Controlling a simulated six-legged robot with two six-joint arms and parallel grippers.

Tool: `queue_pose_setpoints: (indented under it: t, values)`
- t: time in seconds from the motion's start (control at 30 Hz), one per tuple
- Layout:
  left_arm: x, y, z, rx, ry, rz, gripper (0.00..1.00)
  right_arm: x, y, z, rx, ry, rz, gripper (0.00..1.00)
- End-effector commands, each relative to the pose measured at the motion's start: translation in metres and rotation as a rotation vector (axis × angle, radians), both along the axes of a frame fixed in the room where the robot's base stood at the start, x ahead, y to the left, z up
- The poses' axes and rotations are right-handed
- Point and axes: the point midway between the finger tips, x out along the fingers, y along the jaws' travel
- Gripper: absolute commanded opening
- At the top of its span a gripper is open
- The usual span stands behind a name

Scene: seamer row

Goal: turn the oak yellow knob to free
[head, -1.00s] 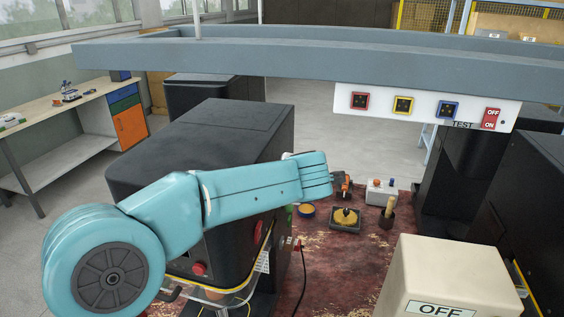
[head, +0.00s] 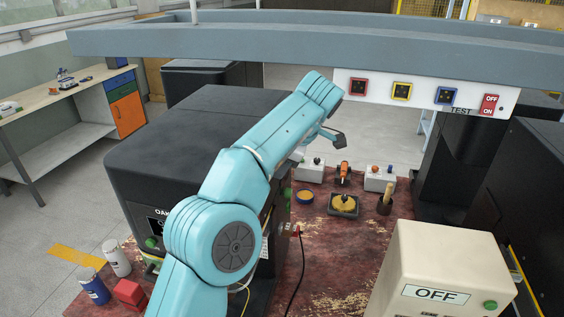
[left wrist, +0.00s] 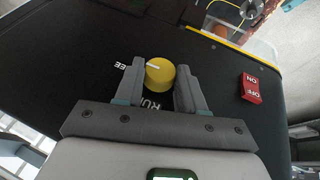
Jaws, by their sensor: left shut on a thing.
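The yellow knob (left wrist: 160,74) is on the dark face of a machine in the left wrist view. Its white mark points left, toward a partly covered label ending in "EE" (left wrist: 122,66). A "RUN" label (left wrist: 154,103) sits just below the knob, partly covered. My left gripper (left wrist: 160,88) is shut on the knob, one finger on each side. My right gripper is not in view.
The worn red table (head: 330,250) carries a yellow knob-like piece on a dark base (head: 344,205), a wooden-handled tool in a cup (head: 385,200) and small boxes. A beige OFF box (head: 440,262) stands at right front.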

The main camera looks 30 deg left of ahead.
Motion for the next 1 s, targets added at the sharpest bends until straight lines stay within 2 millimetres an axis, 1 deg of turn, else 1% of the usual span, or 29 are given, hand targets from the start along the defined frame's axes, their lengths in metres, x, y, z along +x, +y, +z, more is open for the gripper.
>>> queue_pose_setpoints:
  t: [0.3, 0.83, 0.87, 0.9, 0.93, 1.0]
  values:
    - [0.0010, 0.0002, -0.0014, -0.010, 0.047, 0.000, 0.09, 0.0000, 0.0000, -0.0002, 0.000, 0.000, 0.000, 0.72]
    - [0.0005, 0.0003, -0.0014, -0.012, 0.056, 0.001, 0.09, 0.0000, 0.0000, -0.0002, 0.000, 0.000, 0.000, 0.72]
    - [0.0005, 0.0003, -0.0014, -0.012, 0.056, 0.001, 0.49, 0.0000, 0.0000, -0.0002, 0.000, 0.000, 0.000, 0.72]
    - [0.0005, 0.0004, -0.0013, -0.012, 0.056, 0.001, 0.62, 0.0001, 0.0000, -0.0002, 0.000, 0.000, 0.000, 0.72]
    - [0.0005, 0.0004, -0.0012, -0.011, 0.055, 0.000, 0.65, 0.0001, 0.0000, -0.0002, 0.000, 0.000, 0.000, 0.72]
    - [0.0006, 0.0004, -0.0009, -0.012, 0.054, 0.001, 0.65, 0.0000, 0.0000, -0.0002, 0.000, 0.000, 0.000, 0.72]
